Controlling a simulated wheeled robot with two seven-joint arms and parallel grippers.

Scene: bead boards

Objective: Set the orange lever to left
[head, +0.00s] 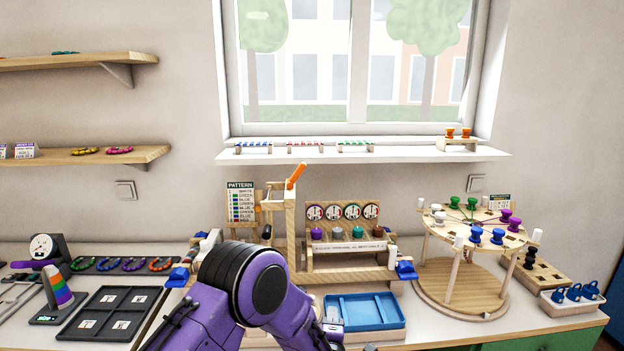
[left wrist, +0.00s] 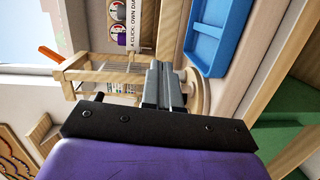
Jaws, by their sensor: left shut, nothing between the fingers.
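The orange lever (head: 296,175) stands at the top of a wooden frame (head: 291,240) in the middle of the table, its upper end leaning to the right in the head view. It also shows in the left wrist view (left wrist: 50,53), at the left. My left gripper (head: 333,314) is low in front of the frame, near the blue tray, well below the lever and not touching it. In the left wrist view its fingers (left wrist: 155,82) are together with nothing between them. My purple arm hides part of the frame's lower left. My right gripper is not in view.
A blue tray (head: 365,311) lies in front of the frame. A row of dials with coloured knobs (head: 344,212) stands right of the lever. A round wooden stand with coloured spools (head: 460,285) is further right, and a dark sorting tray (head: 112,313) is at left.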

